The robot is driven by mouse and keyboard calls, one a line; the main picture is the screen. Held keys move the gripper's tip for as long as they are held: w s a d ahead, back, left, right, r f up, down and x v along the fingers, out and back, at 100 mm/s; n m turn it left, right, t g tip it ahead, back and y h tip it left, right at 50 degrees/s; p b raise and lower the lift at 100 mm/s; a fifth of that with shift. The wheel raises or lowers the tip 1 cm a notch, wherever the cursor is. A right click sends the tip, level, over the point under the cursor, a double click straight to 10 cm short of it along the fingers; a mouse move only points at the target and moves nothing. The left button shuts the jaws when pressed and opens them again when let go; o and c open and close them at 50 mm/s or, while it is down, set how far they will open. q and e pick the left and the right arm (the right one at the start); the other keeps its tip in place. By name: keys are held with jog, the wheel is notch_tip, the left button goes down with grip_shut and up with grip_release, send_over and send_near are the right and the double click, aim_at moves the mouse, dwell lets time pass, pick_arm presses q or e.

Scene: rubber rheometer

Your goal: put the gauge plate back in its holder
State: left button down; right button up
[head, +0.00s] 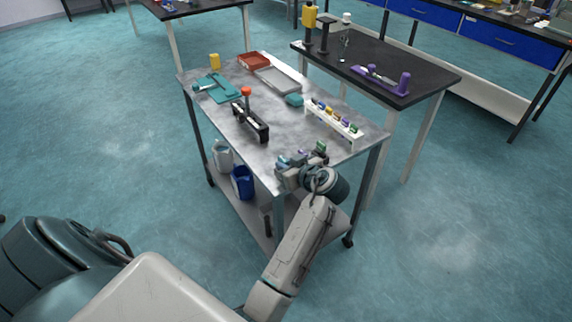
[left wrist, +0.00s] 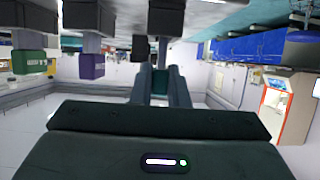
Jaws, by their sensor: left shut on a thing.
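A green labelled piece (left wrist: 30,62) and a purple labelled piece (left wrist: 91,65) stand beside the fingers, joined to dark blocks. In the head view a green piece (head: 321,146) shows just behind the gripper. The plate's holder is not clearly made out. My right gripper is out of view.
On the cart top (head: 215,125) are a white rack (head: 334,124) of coloured pieces, a black stand (head: 250,123), a teal tray (head: 216,88), a grey tray (head: 278,80) and a red tray (head: 253,61). A black table (head: 430,82) adjoins it. The cart's near left surface is clear.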

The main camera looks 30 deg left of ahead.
pick_arm(q)
jog(key=shift+f+b, duration=0.45)
jog(key=shift+f, duration=0.15)
jog(key=c, duration=1.3)
grip_release()
jog(key=shift+r, duration=0.1)
